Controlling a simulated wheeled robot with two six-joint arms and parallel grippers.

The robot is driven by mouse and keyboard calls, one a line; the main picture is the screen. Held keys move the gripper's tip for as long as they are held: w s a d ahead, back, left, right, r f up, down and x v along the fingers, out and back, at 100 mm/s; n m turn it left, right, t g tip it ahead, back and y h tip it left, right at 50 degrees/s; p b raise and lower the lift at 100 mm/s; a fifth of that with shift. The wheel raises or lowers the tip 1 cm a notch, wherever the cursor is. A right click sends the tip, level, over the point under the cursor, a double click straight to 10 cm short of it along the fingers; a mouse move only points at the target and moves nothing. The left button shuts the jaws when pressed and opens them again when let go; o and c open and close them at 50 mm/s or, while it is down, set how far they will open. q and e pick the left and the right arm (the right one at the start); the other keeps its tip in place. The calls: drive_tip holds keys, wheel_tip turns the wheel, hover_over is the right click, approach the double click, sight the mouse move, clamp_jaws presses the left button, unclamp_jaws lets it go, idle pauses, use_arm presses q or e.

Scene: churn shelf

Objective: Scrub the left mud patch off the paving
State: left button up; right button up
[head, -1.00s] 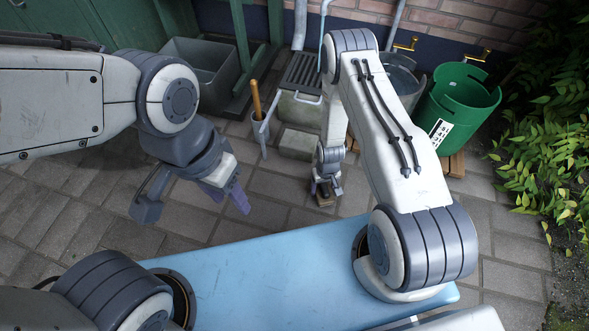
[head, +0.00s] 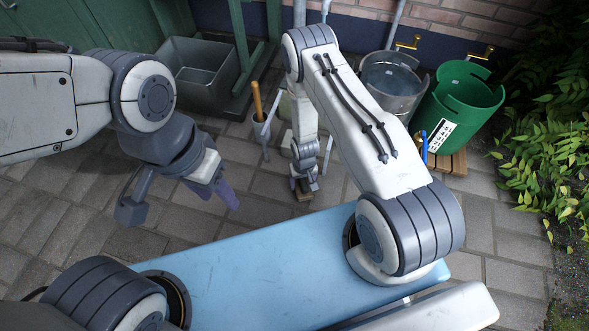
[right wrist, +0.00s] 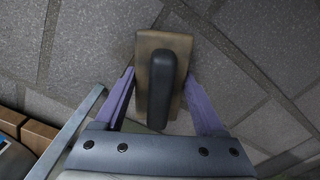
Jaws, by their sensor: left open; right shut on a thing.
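My right gripper (head: 304,188) is shut on a scrubbing brush with a tan block (head: 305,196) and a dark grip. In the right wrist view, the brush (right wrist: 147,58) sits between the two purple fingers (right wrist: 162,100), low over the grey paving. I cannot tell whether its underside touches the stones. My left gripper (head: 226,192) is open and empty above the paving at left. No mud patch stands out clearly in either view; part of the paving is hidden behind my arms and the brush.
A grey bin (head: 205,105) and a holder with a wooden handle (head: 257,100) stand at the back. A metal tub (head: 392,85) and a green bucket (head: 455,110) stand at the back right. Leafy plants (head: 545,150) edge the right. Paving (head: 60,215) at left is open.

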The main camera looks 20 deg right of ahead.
drive_tip(key=shift+w+a, duration=0.15)
drive_tip(key=shift+a, duration=0.2)
wheel_tip(320, 180, up, 3)
drive_tip(key=shift+d+f+p, duration=0.1)
drive_tip(key=shift+f+p, duration=0.1)
drive_tip(key=shift+p, duration=0.7)
drive_tip(key=shift+a+r+p, duration=0.2)
drive_tip(key=shift+r+p, duration=2.35)
drive_tip(key=shift+r, duration=0.15)
